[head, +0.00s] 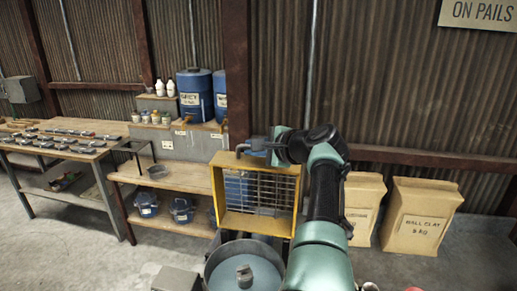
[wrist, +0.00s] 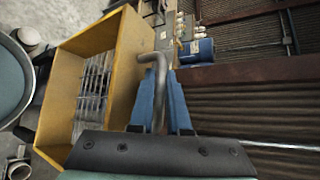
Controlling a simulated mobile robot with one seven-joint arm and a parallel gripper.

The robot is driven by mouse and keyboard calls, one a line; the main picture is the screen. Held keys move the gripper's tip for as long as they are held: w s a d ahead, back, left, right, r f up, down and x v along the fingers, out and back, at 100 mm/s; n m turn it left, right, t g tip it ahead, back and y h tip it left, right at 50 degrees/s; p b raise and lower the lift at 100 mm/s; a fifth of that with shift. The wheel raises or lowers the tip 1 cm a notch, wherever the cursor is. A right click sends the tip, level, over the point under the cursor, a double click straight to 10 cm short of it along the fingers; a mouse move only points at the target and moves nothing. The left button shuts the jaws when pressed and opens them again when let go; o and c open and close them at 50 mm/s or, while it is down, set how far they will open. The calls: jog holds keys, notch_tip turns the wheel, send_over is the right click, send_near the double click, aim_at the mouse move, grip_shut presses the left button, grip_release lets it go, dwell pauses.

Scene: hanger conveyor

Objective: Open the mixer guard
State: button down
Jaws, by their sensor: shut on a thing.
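The mixer guard (head: 219,189) is a yellow box frame with a wire grid. In the head view it stands roughly upright at the back of the mixer bowl (head: 210,266), whose top is uncovered. The wrist view shows the guard (wrist: 125,62) at left and part of the bowl (wrist: 8,85) at the far left edge.
A wooden bench (head: 180,178) with blue drums (head: 195,95) stands behind the guard. A table with tools (head: 60,140) is at left. Paper sacks (head: 420,213) stand along the wall at right. A grey box (head: 176,279) is left of the bowl. Floor is clear at lower left.

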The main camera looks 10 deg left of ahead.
jog(key=shift+w+f, duration=0.15)
jog(key=shift+w, duration=0.25)
jog(key=shift+g, duration=0.3)
jog(key=c, duration=0.9)
grip_release()
jog(key=shift+d, duration=0.1)
jog(key=shift+s+d+r+b, duration=0.2)
jog(key=shift+s+d+b, duration=0.2)
jog(key=shift+d, duration=0.1)
jog(key=b+v, duration=0.4)
jog(key=v, duration=0.7)
jog(key=shift+s+r+b, duration=0.25)
jog(key=shift+r+b, duration=0.1)
jog(key=shift+b, duration=0.05)
